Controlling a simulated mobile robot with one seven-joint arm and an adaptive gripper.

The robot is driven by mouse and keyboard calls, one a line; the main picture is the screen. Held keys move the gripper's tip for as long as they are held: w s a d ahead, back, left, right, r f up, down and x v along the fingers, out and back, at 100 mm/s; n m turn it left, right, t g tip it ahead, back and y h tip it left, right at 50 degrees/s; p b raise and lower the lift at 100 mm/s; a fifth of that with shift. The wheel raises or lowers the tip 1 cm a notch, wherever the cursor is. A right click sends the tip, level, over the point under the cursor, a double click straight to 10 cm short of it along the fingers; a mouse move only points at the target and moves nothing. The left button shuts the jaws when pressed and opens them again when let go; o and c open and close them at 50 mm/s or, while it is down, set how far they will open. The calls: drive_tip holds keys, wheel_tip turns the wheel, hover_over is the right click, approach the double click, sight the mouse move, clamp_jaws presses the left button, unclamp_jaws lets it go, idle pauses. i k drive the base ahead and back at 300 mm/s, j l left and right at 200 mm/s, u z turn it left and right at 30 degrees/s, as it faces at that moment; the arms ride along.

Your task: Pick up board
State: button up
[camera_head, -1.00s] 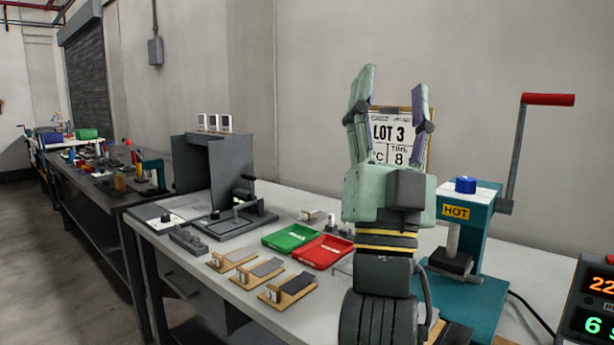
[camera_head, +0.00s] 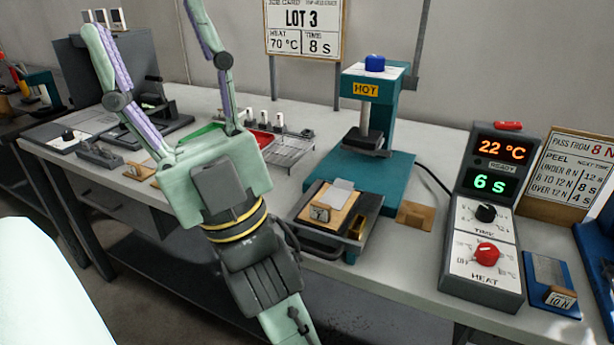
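A small wooden board (camera_head: 334,203) with a pale strip and a little labelled block lies on the dark sliding tray (camera_head: 372,203) of the teal press. Part of another wooden board (camera_head: 143,171) shows at the left, beside my arm; my gripper hides the bench near it. My gripper (camera_head: 142,18) points up with its two long fingers spread wide. It is open and empty, left of the press and apart from the board on the tray.
The teal press (camera_head: 388,120) marked HOT stands on the bench. A control box (camera_head: 485,220) reading 22 °C and 6 s is to its right. A LOT 3 card (camera_head: 304,28) stands behind. A wire rack (camera_head: 290,150) and green tray (camera_head: 203,132) lie mid-bench.

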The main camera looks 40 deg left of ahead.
sight(330, 206)
drive_tip(key=i+l+u, duration=0.1)
drive_tip(key=u, duration=1.6)
drive_tip(key=i+l, duration=0.1)
drive_tip(key=l, duration=0.55)
drive_tip(key=i+l, duration=0.15)
drive_tip(key=l, duration=0.2)
